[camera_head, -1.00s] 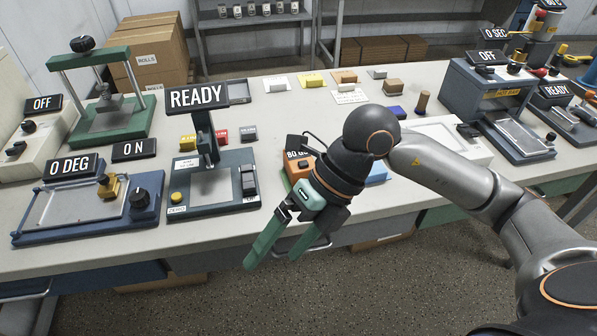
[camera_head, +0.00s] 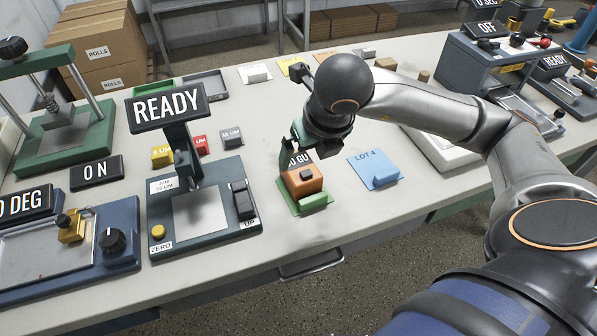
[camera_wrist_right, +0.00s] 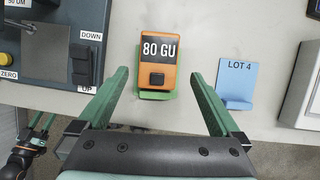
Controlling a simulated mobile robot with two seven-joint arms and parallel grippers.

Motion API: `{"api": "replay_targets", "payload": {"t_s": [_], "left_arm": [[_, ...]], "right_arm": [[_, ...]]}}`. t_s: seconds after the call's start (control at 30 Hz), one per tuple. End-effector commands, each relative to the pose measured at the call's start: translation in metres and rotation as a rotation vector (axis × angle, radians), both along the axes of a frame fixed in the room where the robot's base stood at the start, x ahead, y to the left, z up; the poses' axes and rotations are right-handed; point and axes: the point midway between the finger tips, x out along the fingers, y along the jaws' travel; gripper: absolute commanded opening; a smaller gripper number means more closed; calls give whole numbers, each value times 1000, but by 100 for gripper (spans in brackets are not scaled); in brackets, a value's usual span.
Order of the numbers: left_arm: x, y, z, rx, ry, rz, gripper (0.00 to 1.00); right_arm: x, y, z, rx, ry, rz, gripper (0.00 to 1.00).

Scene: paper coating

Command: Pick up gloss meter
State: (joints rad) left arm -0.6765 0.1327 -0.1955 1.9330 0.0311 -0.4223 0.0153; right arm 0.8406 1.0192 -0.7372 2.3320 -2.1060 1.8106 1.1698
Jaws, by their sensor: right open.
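The gloss meter (camera_head: 303,182) is an orange block with a black "80 GU" display, on a green base near the table's front edge. In the right wrist view the meter (camera_wrist_right: 157,62) lies between and beyond my open fingers, with a gap on each side. My right gripper (camera_head: 298,148) is just behind and above the meter in the head view, pointing down and empty. Its display is partly covered there by a finger. My left gripper (camera_wrist_right: 42,122) shows small at the lower left of the right wrist view, with its fingers apart and empty.
A blue "LOT 4" card (camera_head: 374,170) lies right of the meter. The thickness gauge with its "READY" sign (camera_head: 168,107) stands to the left. Small coloured blocks (camera_head: 200,144) sit behind it. Bare table separates these from the meter.

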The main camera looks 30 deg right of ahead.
Motion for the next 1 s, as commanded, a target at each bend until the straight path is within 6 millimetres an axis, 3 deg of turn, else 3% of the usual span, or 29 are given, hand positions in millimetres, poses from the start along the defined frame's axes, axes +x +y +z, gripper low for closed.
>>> {"api": "replay_targets", "payload": {"t_s": [0.6, 0.87, 1.0], "left_arm": [[3, -2, 4, -3, -7, -4, 50], [4, 1, 4, 2, -8, 1, 50], [4, 1, 4, 2, -8, 1, 50]], "right_arm": [[26, -2, -65, 0, 3, 0, 100], [28, -2, -68, 1, 0, 2, 100], [27, -2, -68, 2, 1, 2, 85]]}}
